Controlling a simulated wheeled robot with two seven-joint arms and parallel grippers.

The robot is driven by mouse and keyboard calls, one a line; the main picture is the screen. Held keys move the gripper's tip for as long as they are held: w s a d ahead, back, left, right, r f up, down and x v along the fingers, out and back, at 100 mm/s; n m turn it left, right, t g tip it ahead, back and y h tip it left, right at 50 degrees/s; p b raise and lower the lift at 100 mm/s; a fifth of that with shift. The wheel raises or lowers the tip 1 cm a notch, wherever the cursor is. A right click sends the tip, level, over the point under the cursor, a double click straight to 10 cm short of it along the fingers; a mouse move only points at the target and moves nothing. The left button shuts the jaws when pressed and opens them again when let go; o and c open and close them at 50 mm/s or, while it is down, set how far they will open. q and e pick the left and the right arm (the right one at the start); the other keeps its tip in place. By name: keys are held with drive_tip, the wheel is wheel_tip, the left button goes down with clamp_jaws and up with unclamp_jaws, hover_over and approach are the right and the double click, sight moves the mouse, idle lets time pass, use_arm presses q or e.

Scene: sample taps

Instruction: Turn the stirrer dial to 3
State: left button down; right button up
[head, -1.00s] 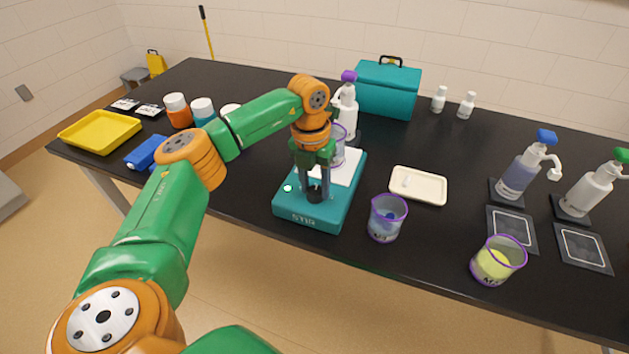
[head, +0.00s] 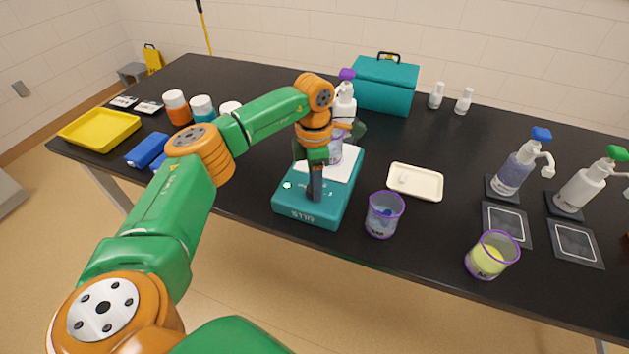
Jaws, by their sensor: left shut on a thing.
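The teal stirrer (head: 308,213) stands near the front edge of the black table, with a white top plate (head: 339,172) behind its control face. A beaker with a purple rim (head: 335,152) stands on the plate, partly hidden by my left arm. My left gripper (head: 315,194) points down at the front part of the stirrer, with its fingers shut on the dial. The dial is hidden by the fingers, and its setting cannot be read. A small pale light (head: 287,185) shows at the left of the stirrer's face. My right gripper is not in view.
Right of the stirrer stand a beaker with blue contents (head: 384,214), a white tray (head: 415,183) and a beaker with yellow liquid (head: 491,255). Pump bottles (head: 518,170) stand at the right. A yellow tray (head: 100,130) and jars (head: 177,107) are at the left. A teal case (head: 385,85) is behind.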

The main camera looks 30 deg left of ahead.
use_arm(q)
drive_tip(key=shift+d+m, duration=0.1)
drive_tip(key=shift+m, duration=2)
drive_tip(key=shift+c, duration=1.9)
unclamp_jaws()
wheel_tip(320, 180, up, 7)
drive_tip(key=shift+w+r+b, duration=0.1)
drive_tip(key=shift+w+b, duration=0.05)
drive_tip(key=shift+b, duration=0.45)
